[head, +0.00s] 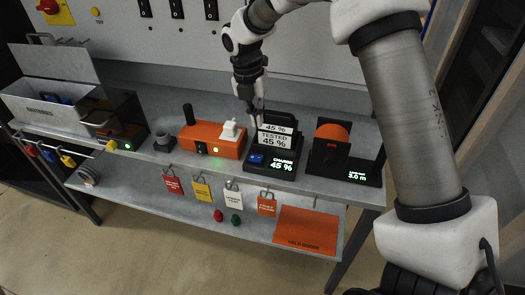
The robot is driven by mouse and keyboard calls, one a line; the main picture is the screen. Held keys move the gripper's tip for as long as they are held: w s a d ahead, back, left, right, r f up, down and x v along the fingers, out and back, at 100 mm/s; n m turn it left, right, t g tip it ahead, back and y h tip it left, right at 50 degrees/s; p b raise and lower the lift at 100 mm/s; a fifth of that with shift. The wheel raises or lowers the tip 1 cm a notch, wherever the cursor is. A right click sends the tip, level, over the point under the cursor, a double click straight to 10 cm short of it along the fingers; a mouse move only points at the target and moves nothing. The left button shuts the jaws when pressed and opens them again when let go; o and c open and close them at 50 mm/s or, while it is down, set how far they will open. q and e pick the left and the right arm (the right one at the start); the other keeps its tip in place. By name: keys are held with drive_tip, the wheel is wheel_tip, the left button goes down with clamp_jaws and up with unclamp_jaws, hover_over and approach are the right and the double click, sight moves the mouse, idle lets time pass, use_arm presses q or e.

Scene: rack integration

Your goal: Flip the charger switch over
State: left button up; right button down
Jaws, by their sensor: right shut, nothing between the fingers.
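The charger (270,166) is a black box on the bench shelf, with a "CHARGER 45 %" display on its front and a blue switch (256,159) at its front left. A tested label reading 45 % (273,136) shows on the item standing in it. My right gripper (258,118) comes down from above, just behind and left of the charger, close to the label. Its fingers are shut with nothing between them. Whether the fingertips touch the charger I cannot tell. The switch is in clear view and apart from the gripper. My left gripper is not in view.
An orange box (212,142) with a white plug stands left of the charger. A black stand with an orange reel (331,137) is on the right. A grey toolbox (48,108) sits at the far left. Several coloured tags hang along the shelf's front edge.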

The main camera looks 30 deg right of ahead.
approach(260, 158)
drive_tip(key=r, duration=0.2)
drive_tip(key=f, duration=0.1)
drive_tip(key=w+f+p, duration=0.1)
drive_tip(key=shift+f, duration=0.3)
drive_tip(key=s+f, duration=0.1)
drive_tip(key=f, duration=0.1)
drive_tip(key=s+f+p, duration=0.1)
drive_tip(key=shift+s+d+f, duration=0.15)
drive_tip(key=shift+d+f, duration=0.1)
drive_tip(key=shift+f, duration=0.15)
drive_tip(key=shift+w+f+p, duration=0.15)
drive_tip(key=shift+w+f, duration=0.05)
drive_tip(key=shift+f, duration=0.4)
drive_tip(key=shift+w+f+p, duration=0.15)
drive_tip(key=shift+f, duration=0.45)
drive_tip(key=shift+w+d+f, duration=0.1)
drive_tip(key=shift+f, duration=0.2)
drive_tip(key=shift+s+r, duration=0.2)
drive_tip(key=shift+s, duration=0.05)
drive_tip(key=shift+f, duration=0.35)
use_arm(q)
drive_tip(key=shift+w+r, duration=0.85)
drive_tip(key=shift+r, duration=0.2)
